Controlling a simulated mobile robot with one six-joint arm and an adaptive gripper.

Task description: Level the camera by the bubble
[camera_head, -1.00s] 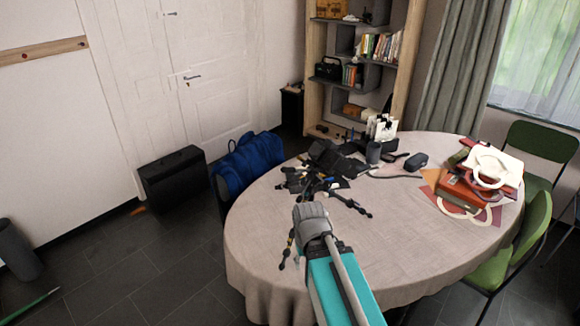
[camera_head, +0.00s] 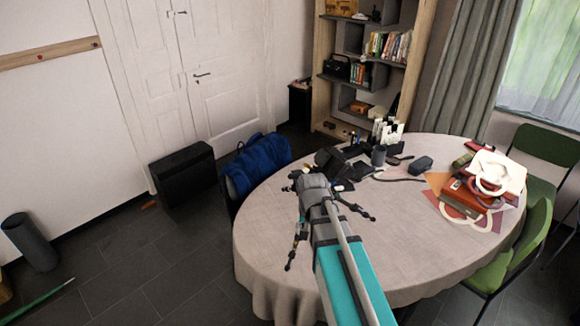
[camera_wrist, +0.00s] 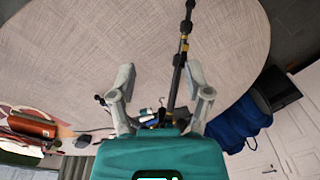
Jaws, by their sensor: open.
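A black tripod with thin jointed legs stands on the cloth-covered oval table (camera_head: 400,235). One leg (camera_head: 355,208) shows right of my arm in the head view, and another hangs near the table's left edge. In the wrist view a tripod leg (camera_wrist: 180,60) with yellow bands runs upward between my fingers in the picture. My gripper (camera_wrist: 159,70) is open, its two grey fingers spread apart. In the head view my arm covers the tripod's upper part. I cannot make out the camera or the bubble.
Red and white items (camera_head: 475,190) lie at the right. Green chairs (camera_head: 520,250) and a blue bag (camera_head: 257,162) flank the table. The front tabletop is clear.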

